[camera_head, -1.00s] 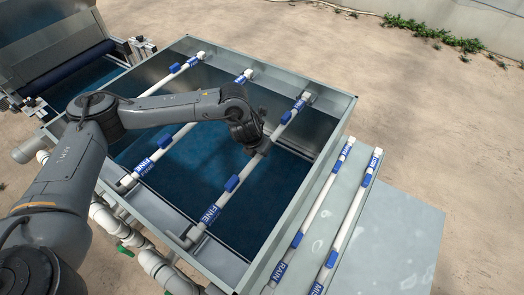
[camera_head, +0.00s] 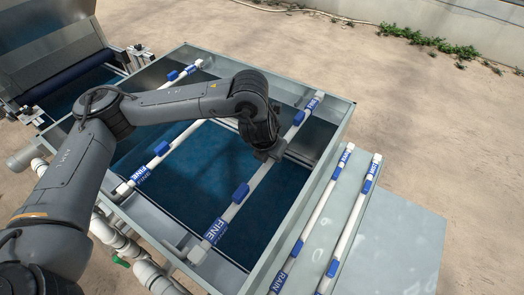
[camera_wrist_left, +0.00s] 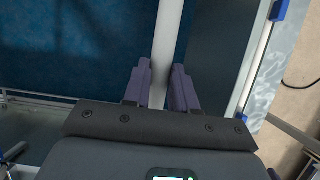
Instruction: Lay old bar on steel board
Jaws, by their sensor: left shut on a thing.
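The old bar (camera_head: 257,174) is a pale pipe with blue clips and a blue FINE label near its lower end. It slants over the right part of the open tank. My left gripper (camera_head: 267,155) is shut on it near its middle, and in the left wrist view the bar (camera_wrist_left: 166,40) runs between the two fingers (camera_wrist_left: 162,78). The bar appears raised above its end supports. The steel board (camera_head: 405,245) is the flat grey plate right of the tank. My right gripper is not in view.
Two white bars with blue labels, one (camera_head: 312,219) nearer the tank and one (camera_head: 347,225) further right, lie along the board's left side. Another FINE bar (camera_head: 180,138) spans the tank, partly behind my arm. The board's right part is bare.

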